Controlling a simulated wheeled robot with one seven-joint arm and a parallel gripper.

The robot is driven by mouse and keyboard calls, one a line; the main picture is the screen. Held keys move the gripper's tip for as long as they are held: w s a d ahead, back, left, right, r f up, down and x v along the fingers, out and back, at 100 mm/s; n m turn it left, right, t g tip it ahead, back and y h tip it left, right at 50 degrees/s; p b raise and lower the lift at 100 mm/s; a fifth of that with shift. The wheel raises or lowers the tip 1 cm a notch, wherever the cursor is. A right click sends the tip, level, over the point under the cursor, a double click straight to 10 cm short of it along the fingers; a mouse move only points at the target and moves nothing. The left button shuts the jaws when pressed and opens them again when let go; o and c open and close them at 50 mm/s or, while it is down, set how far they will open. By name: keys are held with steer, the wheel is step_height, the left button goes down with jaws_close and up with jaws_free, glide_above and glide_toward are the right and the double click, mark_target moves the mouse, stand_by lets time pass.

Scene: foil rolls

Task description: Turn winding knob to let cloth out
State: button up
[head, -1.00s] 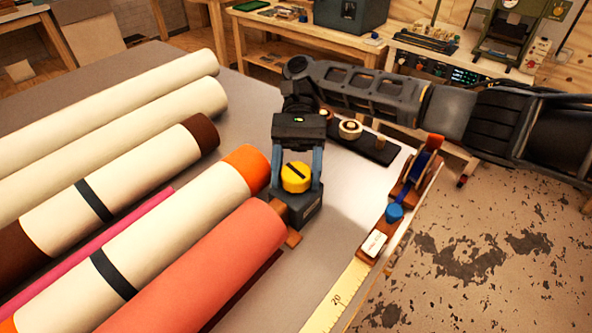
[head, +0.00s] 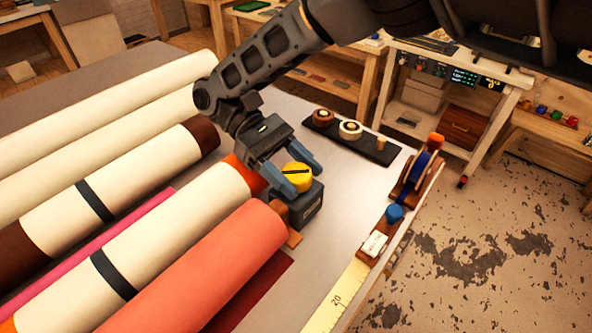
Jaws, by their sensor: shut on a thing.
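A yellow winding knob (head: 297,177) with a dark line across its top sits on a dark box (head: 308,208) near the middle of the table. The line now runs nearly level in the picture. A dark red cloth (head: 254,293) lies flat on the table, showing from under the front edge of the salmon-red roll (head: 205,268).
Several cream rolls (head: 150,125) lie on the left of the table (head: 330,240). On the right are a dark spool tray (head: 375,150), a wooden tape dispenser (head: 420,172), a blue-topped item (head: 394,214) and a yellow ruler (head: 338,300). Bare tabletop lies between box and ruler.

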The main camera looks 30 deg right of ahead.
steer(key=n+t+h, duration=0.3)
steer(key=n+h, duration=0.2)
steer(key=shift+n+h, duration=0.3)
steer(key=shift+h, duration=0.1)
steer(key=shift+s+f+n+t+h, duration=0.1)
steer(key=shift+n+t+h, duration=1.3)
steer(key=shift+n+t, duration=0.75)
steer(key=shift+t, duration=0.25)
steer(key=o, duration=0.9)
steer(key=shift+o, duration=0.3)
steer(key=b+v, duration=0.1)
steer(key=v, duration=0.6)
steer(key=shift+w+a, duration=0.2)
steer(key=shift+a, duration=0.1)
